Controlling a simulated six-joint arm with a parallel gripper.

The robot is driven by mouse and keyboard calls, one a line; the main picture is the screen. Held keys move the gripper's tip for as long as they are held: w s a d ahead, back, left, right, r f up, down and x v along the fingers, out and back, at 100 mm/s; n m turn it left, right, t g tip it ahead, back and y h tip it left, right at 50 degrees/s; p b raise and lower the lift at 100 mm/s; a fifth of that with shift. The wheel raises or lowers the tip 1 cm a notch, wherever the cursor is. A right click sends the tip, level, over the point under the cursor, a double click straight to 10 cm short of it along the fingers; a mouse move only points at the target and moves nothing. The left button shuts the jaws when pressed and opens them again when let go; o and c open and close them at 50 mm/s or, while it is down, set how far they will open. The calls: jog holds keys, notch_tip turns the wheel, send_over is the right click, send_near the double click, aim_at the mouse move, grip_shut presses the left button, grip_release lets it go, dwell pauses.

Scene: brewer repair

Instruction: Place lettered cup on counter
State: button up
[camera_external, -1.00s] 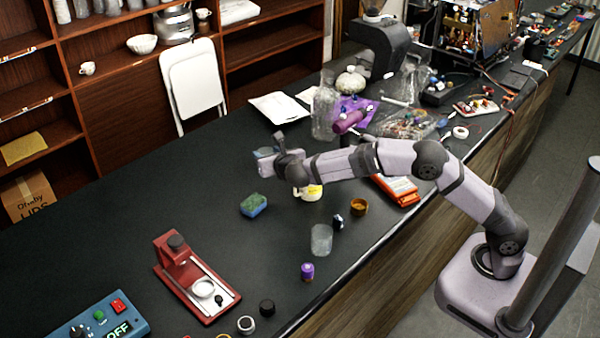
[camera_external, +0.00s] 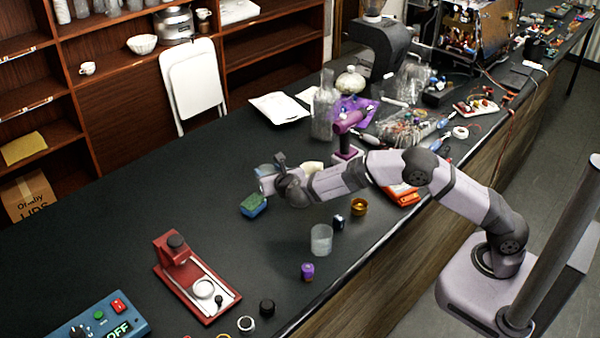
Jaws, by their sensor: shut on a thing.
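A small cream-white part of the lettered cup (camera_external: 313,167) shows just above my forearm; the rest is behind the arm, and no letters are visible now. My gripper (camera_external: 281,160) is at the arm's left end, low over the middle of the counter. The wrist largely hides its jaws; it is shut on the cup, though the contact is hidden. I cannot tell whether the cup touches the counter. The black counter (camera_external: 150,210) runs from the front left to the back right.
A clear cup (camera_external: 321,240), an amber dish (camera_external: 359,207) and a purple-capped jar (camera_external: 307,271) stand nearer the front edge. A purple stand (camera_external: 347,153) is behind the arm.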

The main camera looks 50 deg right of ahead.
jog(key=shift+f+p, duration=0.35)
jog(key=shift+f, duration=1.35)
jog(key=shift+f, duration=0.2)
jog(key=o, duration=0.8)
jog(key=shift+r, duration=0.15)
jog(key=shift+o, duration=0.3)
jog(key=b+v, duration=0.4)
jog(key=v, duration=0.8)
